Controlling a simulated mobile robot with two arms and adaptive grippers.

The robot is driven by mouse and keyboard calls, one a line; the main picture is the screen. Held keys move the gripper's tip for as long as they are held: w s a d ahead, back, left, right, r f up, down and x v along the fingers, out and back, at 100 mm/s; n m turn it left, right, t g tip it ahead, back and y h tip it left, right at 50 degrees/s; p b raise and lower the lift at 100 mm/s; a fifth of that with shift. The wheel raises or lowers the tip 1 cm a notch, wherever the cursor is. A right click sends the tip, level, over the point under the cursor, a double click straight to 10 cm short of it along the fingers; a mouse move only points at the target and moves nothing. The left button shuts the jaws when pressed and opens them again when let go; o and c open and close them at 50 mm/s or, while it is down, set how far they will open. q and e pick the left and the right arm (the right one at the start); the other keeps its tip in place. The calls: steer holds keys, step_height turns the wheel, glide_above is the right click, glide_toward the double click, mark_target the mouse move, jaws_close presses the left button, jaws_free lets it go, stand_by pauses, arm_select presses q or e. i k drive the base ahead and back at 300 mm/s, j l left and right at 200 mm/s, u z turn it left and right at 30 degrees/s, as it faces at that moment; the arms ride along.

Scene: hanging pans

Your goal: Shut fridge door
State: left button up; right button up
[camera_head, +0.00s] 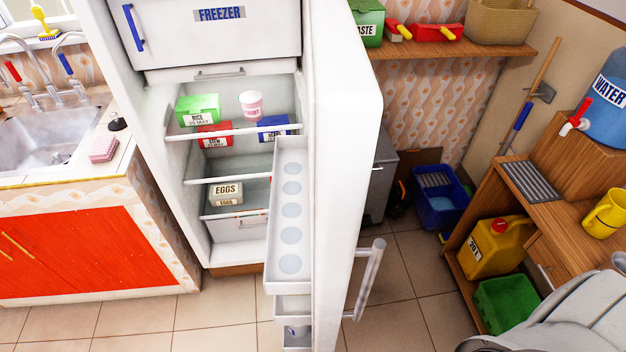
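The white fridge door (345,130) stands wide open, swung out toward me, in the middle of the head view. Its inner side has a rack with round egg hollows (291,205), and its outer side has a grey vertical handle (368,280). The fridge interior (225,160) is exposed to the left of the door, with a green rice box, a red box, a blue box, a pink-and-white cup and an egg carton on its shelves. The freezer door (205,35) above is shut. Neither gripper shows. A pale grey part at the lower right looks like my arm.
A sink counter (75,175) with red cabinet doors stands left of the fridge. At right, a wooden stand (545,215) holds a blue water container and a yellow mug, with a yellow jerrycan below. A blue bucket (440,195) sits behind. Tiled floor is clear around the door.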

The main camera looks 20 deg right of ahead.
mark_target(320, 183)
steer(key=k+l, duration=0.1)
steer(key=l, duration=0.3)
steer(key=k+l, duration=0.1)
steer(key=l, duration=0.35)
steer(key=k+l, duration=0.15)
steer(key=l, duration=0.25)
steer(key=i+l+u, duration=0.1)
steer(key=i+l, duration=0.1)
steer(key=l, duration=0.25)
steer(key=u, duration=0.05)
